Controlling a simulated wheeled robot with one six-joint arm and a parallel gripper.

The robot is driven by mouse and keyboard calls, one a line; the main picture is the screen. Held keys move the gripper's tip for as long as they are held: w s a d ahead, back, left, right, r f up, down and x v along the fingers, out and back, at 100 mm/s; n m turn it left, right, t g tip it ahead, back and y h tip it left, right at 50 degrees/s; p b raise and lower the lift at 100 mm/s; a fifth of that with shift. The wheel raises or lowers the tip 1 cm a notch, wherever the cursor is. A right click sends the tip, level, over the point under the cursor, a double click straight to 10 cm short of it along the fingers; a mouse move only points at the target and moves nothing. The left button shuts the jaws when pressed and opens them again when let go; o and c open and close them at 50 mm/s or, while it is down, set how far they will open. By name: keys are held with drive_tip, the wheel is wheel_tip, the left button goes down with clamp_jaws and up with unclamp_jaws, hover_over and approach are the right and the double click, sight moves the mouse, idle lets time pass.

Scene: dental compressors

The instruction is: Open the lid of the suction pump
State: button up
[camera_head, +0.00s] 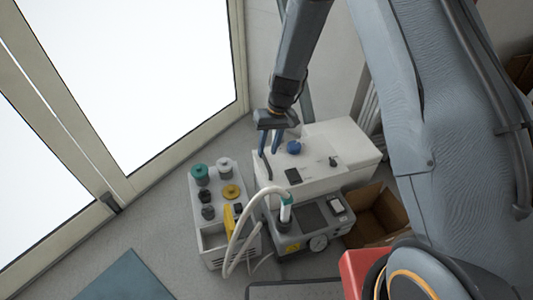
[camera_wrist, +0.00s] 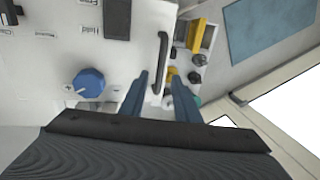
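The white box-shaped unit (camera_head: 340,141), seemingly the suction pump, stands on the floor with its lid closed as far as I can see. A blue knob (camera_head: 294,147) and a black bar handle (camera_head: 267,170) are on it. The wrist view also shows the knob (camera_wrist: 88,84) and the handle (camera_wrist: 161,62) near the unit's edge. My gripper (camera_head: 269,154) is over the handle side of the unit. Its two blue fingers (camera_wrist: 158,76) are apart, and the handle appears between them in the wrist view. I cannot tell whether they touch it.
A grey device (camera_head: 310,224) with a gauge and a pale hose (camera_head: 241,222) stands in front. A light unit (camera_head: 212,219) with green, black and yellow caps is at left. An open cardboard box (camera_head: 378,212) is at right. Glazed doors (camera_head: 135,75) are behind at left.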

sight(265, 158)
drive_tip(key=shift+s+a+f, duration=0.1)
drive_tip(key=shift+a+f, duration=0.05)
drive_tip(key=shift+f, duration=0.6)
drive_tip(key=shift+a+f, duration=0.15)
drive_tip(key=shift+f, duration=0.6)
clamp_jaws()
